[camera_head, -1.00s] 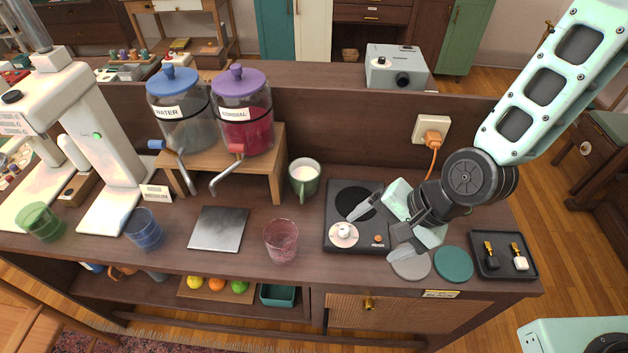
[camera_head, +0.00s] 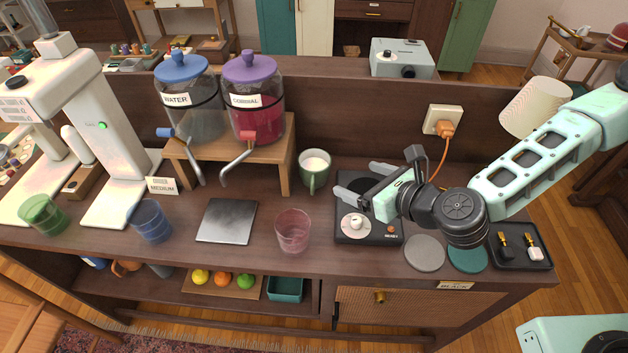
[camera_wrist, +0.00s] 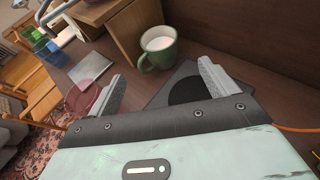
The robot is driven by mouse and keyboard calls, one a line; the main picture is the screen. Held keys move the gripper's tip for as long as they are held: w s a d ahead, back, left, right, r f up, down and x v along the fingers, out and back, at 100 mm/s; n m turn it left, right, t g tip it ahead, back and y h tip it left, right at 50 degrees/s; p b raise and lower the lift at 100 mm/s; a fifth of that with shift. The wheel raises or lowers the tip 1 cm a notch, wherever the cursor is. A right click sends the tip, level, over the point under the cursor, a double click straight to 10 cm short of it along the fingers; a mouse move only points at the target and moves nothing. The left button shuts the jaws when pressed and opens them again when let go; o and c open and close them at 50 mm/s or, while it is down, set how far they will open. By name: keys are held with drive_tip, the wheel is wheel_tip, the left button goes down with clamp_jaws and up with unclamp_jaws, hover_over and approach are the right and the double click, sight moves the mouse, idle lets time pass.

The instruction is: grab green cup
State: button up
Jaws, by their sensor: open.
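An opaque green mug (camera_head: 313,178) with a handle and pale contents stands upright on the counter, right of the dispenser stand. It also shows in the wrist view (camera_wrist: 160,58), just beyond the space between my fingers. A see-through green glass (camera_head: 43,216) stands at the counter's far left; it shows small in the wrist view. My gripper (camera_head: 362,179) is open and empty, over the black hot plate (camera_head: 350,232), right of the mug and apart from it. Its fingers point left toward the mug.
The water and cordial dispensers (camera_head: 254,98) stand on a wooden stand (camera_head: 285,168) left of the mug. A pink glass (camera_head: 293,232) stands in front, with a blue glass (camera_head: 151,222) farther left. A panel rises behind the counter, with an outlet and orange cord (camera_head: 440,150).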

sight(305, 160)
drive_tip(key=w+f+b, duration=0.1)
drive_tip(key=b, duration=0.2)
drive_tip(key=shift+w, duration=0.1)
drive_tip(key=b, duration=0.3)
drive_tip(key=shift+w+a, duration=0.2)
drive_tip(key=shift+w, duration=0.1)
drive_tip(key=b, duration=0.3)
drive_tip(key=shift+a+f+b, duration=0.15)
drive_tip(key=shift+a+b, duration=0.1)
drive_tip(key=shift+b, duration=0.1)
drive_tip(key=shift+a+f+b, duration=0.1)
drive_tip(key=shift+a+b, duration=0.1)
drive_tip(key=shift+b, duration=0.85)
drive_tip(key=shift+s+a+f+b, duration=0.1)
drive_tip(key=shift+s+b, duration=0.05)
drive_tip(key=shift+b, duration=0.45)
drive_tip(key=x, duration=0.4)
drive_tip(key=shift+w+a, duration=0.3)
drive_tip(key=shift+a, duration=0.1)
drive_tip(key=shift+x, duration=3.25)
drive_tip(key=c, duration=0.9)
drive_tip(key=shift+c, duration=0.2)
